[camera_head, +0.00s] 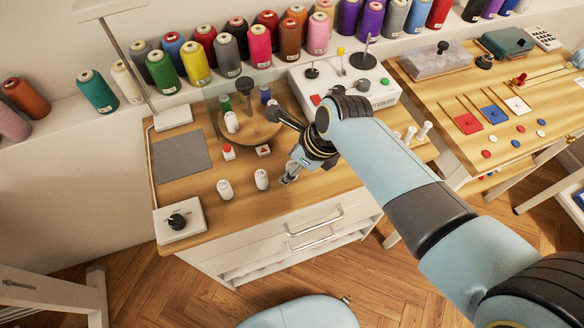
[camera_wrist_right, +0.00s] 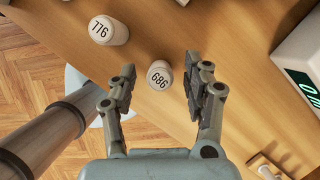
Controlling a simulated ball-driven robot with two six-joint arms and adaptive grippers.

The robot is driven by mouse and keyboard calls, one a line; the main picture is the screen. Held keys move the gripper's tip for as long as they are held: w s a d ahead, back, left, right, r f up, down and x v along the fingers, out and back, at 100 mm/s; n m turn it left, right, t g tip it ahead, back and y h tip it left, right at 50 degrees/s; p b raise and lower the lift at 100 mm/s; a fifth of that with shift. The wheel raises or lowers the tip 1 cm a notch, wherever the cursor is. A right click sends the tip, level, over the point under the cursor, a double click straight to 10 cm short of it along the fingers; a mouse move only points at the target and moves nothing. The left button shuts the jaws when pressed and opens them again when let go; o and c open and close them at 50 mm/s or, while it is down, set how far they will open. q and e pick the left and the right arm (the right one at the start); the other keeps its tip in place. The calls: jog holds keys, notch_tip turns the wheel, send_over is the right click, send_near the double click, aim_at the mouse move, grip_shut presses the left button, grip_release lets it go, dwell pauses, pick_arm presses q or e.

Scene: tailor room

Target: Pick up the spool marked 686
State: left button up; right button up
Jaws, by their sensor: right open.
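The spool marked 686 (camera_wrist_right: 159,74) is a small white spool standing on the wooden table. In the right wrist view it shows beyond and between the fingertips of my right gripper (camera_wrist_right: 160,82), with space on both sides. In the head view it appears to be the white spool (camera_head: 261,179) just left of my right gripper (camera_head: 290,176), which is open and holds nothing. A second white spool, marked 776 (camera_wrist_right: 108,31), stands near the table's front edge; it also appears in the head view (camera_head: 225,189). My left gripper does not show.
A round wooden stand (camera_head: 260,128) carries more spools. A white machine (camera_head: 380,96) is at the back right. A grey mat (camera_head: 181,153) and knob box (camera_head: 180,221) are left.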

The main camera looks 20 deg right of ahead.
jog(key=shift+w+a+f, duration=0.1)
jog(key=shift+w+f, duration=0.05)
jog(key=shift+f, duration=0.35)
jog(key=c, duration=0.9)
